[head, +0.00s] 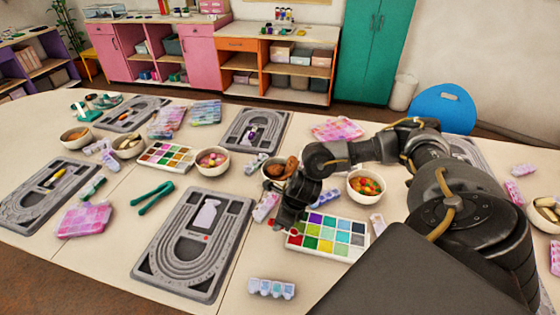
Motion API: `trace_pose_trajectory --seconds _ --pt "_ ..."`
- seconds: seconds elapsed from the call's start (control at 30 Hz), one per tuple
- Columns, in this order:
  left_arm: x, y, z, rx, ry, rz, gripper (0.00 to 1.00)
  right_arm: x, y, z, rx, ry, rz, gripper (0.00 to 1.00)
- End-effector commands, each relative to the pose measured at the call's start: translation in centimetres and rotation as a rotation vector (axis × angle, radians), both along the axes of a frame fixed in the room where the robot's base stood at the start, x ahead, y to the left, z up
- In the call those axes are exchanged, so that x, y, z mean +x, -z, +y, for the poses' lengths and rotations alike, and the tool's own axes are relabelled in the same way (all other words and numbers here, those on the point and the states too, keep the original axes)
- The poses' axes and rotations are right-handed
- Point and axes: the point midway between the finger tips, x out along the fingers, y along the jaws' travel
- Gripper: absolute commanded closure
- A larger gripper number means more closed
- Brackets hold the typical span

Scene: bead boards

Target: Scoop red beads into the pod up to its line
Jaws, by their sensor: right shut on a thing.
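My right gripper (283,222) points down at the left edge of a white bead tray (345,257) with coloured compartments. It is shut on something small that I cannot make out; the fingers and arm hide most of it. Red beads (294,240) fill a compartment at the tray's near left corner, just below the gripper. A pale bottle-shaped piece (208,213), possibly the pod, lies on the grey bead board (178,258) left of the gripper. Its line and any fill are too small to see. My left gripper is not in view.
A small pale strip of boxes (271,288) lies at the front. Bowls of mixed beads (366,186) and brown pieces (275,172) stand behind the tray. Green tweezers (152,197) lie left of the board. Some bare table lies between board and tray.

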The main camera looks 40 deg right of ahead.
Motion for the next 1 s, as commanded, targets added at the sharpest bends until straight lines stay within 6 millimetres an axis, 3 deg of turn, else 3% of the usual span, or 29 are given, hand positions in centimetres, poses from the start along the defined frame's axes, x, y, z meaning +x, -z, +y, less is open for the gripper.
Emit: trace_pose_trajectory --seconds 1.0 --pt "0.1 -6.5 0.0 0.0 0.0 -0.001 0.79 1.1 -1.2 0.7 -0.142 -0.002 0.22 1.0"
